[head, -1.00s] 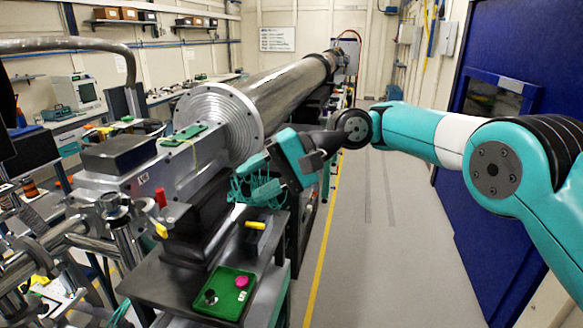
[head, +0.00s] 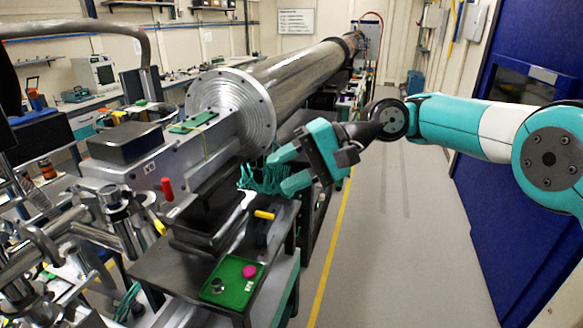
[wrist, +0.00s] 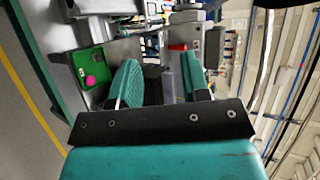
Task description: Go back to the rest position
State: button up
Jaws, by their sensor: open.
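My gripper (head: 284,170) is in the middle of the head view, at the end of my teal and black arm. It is open, with its teal fingers pointing left toward the side of the beamline bench. Its two fingers also show apart in the wrist view (wrist: 160,80), with nothing held between them. Teal cables behind the fingertips make the gap hard to read in the head view.
A green tray (head: 213,285) with a pink round piece (head: 249,271) lies on the dark bench top (head: 165,272). A large metal tube (head: 290,78) runs behind my gripper. A blue door (head: 500,190) stands right. Grey floor (head: 400,260) between is clear.

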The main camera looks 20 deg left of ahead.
jog(key=shift+r+p, duration=0.2)
jog(key=shift+p, duration=0.1)
jog(key=shift+f, duration=0.15)
jog(key=s+d+f+n+t+h+b, duration=0.1)
jog(key=s+d+t+h+b, duration=0.2)
jog(key=d, duration=0.8)
jog(key=s+d+f+t+h+b, duration=0.1)
jog(key=s+d+t+b, duration=0.3)
jog(key=d, duration=0.6)
jog(key=s+d+f+n+h+b, duration=0.1)
jog(key=s+d+f+h+b, duration=0.1)
jog(key=s+d+f, duration=0.6)
jog(key=s+d+b, duration=0.1)
jog(key=s+d, duration=0.2)
jog(key=d, duration=0.1)
jog(key=shift+s+f+h, duration=0.3)
jog(key=shift+s+h, duration=0.05)
jog(key=shift+h, duration=0.05)
